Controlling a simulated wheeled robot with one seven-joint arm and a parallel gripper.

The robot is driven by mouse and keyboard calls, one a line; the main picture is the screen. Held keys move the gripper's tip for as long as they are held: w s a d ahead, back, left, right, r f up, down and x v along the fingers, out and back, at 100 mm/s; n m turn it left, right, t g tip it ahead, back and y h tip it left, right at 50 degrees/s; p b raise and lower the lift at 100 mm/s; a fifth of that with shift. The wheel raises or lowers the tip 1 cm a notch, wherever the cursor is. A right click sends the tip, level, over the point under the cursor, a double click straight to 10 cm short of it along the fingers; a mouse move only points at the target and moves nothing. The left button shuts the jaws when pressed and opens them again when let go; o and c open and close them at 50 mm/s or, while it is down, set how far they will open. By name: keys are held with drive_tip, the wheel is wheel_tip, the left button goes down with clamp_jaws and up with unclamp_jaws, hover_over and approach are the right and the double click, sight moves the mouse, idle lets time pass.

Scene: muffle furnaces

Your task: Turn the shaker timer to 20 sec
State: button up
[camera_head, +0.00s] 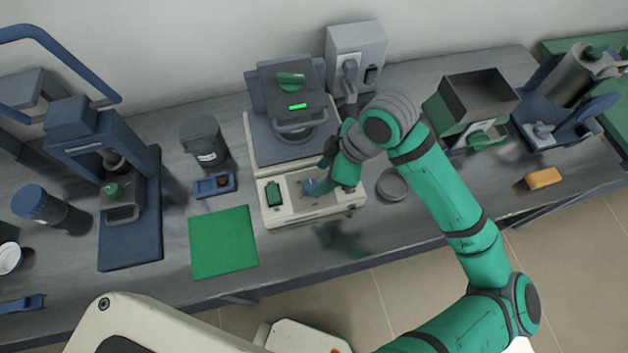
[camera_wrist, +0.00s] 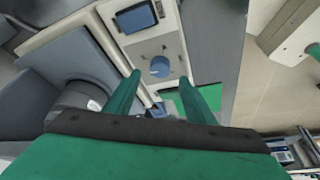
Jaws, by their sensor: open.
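The shaker (camera_head: 253,150) is a pale box with a dark grey upper part, in the middle of the bench in the head view. Its light front panel (camera_head: 281,216) carries a blue timer knob (camera_head: 312,187), also seen in the wrist view (camera_wrist: 160,67). The knob's pointer setting is too small to read. My gripper (camera_head: 322,186) is over the right part of the panel, close to the knob. In the wrist view its two green fingers (camera_wrist: 160,82) are apart, and the knob appears between and just beyond their tips. Nothing is held. Contact cannot be told.
A green mat (camera_head: 223,242), a small blue tray (camera_head: 215,186) and a dark jar (camera_head: 204,143) are to the left. A round grey lid (camera_head: 392,186) and a metal hopper (camera_head: 470,98) are to the right.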

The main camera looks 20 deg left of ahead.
sight(311, 186)
drive_tip(key=shift+x, duration=2.75)
drive_tip(key=shift+c, duration=0.3)
drive_tip(key=c, duration=1)
